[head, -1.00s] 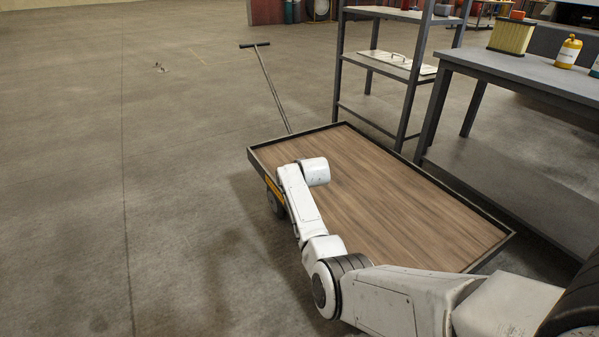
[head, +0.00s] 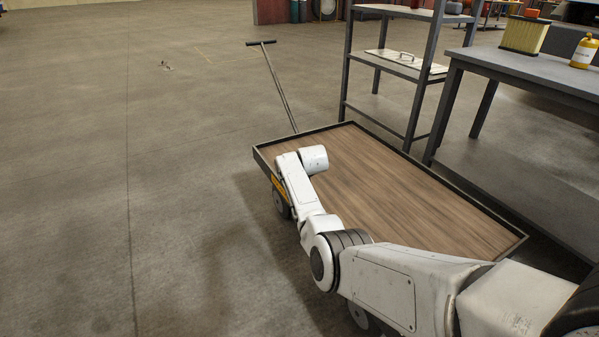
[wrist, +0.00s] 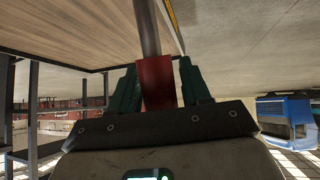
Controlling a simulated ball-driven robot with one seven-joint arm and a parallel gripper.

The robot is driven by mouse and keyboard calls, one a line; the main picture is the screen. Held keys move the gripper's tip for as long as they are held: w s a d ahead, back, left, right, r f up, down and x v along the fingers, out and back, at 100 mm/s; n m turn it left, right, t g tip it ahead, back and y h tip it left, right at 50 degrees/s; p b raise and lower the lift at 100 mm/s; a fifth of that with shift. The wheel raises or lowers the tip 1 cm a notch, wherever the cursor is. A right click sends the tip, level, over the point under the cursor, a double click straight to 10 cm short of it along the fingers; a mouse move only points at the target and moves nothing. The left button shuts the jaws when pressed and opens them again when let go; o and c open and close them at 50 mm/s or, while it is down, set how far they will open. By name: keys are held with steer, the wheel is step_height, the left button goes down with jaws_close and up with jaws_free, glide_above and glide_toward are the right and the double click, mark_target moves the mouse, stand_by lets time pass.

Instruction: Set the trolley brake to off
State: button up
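The trolley (head: 440,172) has a wooden bed with a dark rim. Its pull handle (head: 275,85) leans up and away at the far end. In the wrist view, which looks upside down, the trolley bed (wrist: 65,30) fills the upper left. A red grip (wrist: 157,82) on a grey metal rod, seemingly the brake lever, lies between the green fingers of my gripper (wrist: 160,82). The fingers appear closed on both sides of it. In the head view my arm hides the gripper and the lever, at the trolley's left side.
A grey shelf rack (head: 385,107) and a workbench (head: 540,75) stand close along the trolley's right side. The bench holds a yellow filter box (head: 524,36) and a yellow bottle (head: 584,51).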

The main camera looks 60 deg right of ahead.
steer(key=shift+o, duration=0.7)
steer(key=shift+r, duration=0.15)
steer(key=shift+s+a+r+p, duration=0.15)
steer(key=shift+r+p, duration=0.25)
steer(key=shift+r, duration=0.05)
steer(key=p+v, duration=0.4)
steer(key=v, duration=0.5)
steer(key=shift+s+a, duration=0.25)
steer(key=shift+a, duration=0.05)
steer(key=shift+r, duration=0.15)
